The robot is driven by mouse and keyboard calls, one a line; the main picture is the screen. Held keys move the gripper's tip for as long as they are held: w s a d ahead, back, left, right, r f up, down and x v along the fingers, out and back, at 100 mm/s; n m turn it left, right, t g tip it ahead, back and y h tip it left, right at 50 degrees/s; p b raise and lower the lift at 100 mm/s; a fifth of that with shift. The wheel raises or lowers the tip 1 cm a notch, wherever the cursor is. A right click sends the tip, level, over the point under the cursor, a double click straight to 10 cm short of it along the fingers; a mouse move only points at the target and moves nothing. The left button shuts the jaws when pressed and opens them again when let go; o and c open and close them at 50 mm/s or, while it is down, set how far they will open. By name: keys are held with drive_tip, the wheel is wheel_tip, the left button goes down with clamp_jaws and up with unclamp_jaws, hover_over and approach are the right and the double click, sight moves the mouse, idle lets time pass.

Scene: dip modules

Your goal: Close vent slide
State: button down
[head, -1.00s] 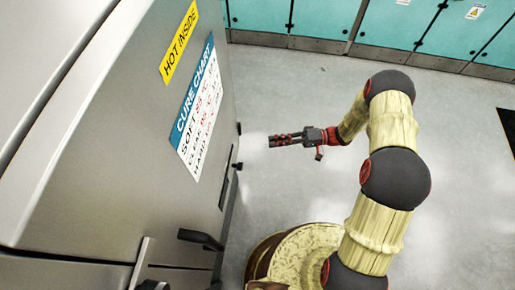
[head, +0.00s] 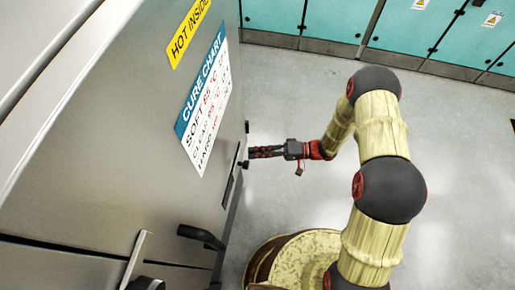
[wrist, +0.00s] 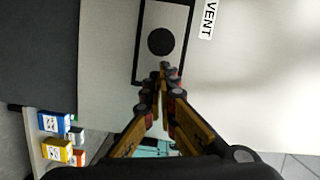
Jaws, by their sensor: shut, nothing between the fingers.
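The vent slide (wrist: 172,18) shows in the wrist view as a light plate in a dark frame, with a round black knob (wrist: 161,41) on it. A VENT label (wrist: 208,18) is beside it. In the head view the slide's dark frame (head: 232,186) is seen edge-on on the oven front, with a small black knob (head: 243,165) sticking out. My gripper (head: 251,153) is shut and empty, its tips close to the oven front near that knob. In the wrist view my fingertips (wrist: 163,68) are just below the knob. I cannot tell whether they touch it.
The grey oven (head: 110,130) fills the left of the head view, with a cure chart (head: 208,100) and a black handle (head: 201,237) below the vent. Teal cabinets (head: 330,20) stand at the back. Small boxes (wrist: 55,124) sit on a shelf at lower left. Open floor lies right of the oven.

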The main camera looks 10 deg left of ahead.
drive_tip(key=shift+s, duration=0.15)
drive_tip(key=s+p, duration=0.1)
drive_tip(key=s, duration=0.9)
drive_tip(key=shift+s+a, duration=0.3)
drive_tip(key=shift+a, duration=0.1)
drive_tip(key=shift+w, duration=0.1)
drive_tip(key=w+d+r+p, duration=0.1)
drive_tip(key=w+d, duration=0.4)
drive_tip(key=d, duration=0.5)
drive_tip(key=shift+w+r, duration=0.15)
drive_tip(key=shift+w, duration=0.15)
drive_tip(key=shift+d, duration=0.1)
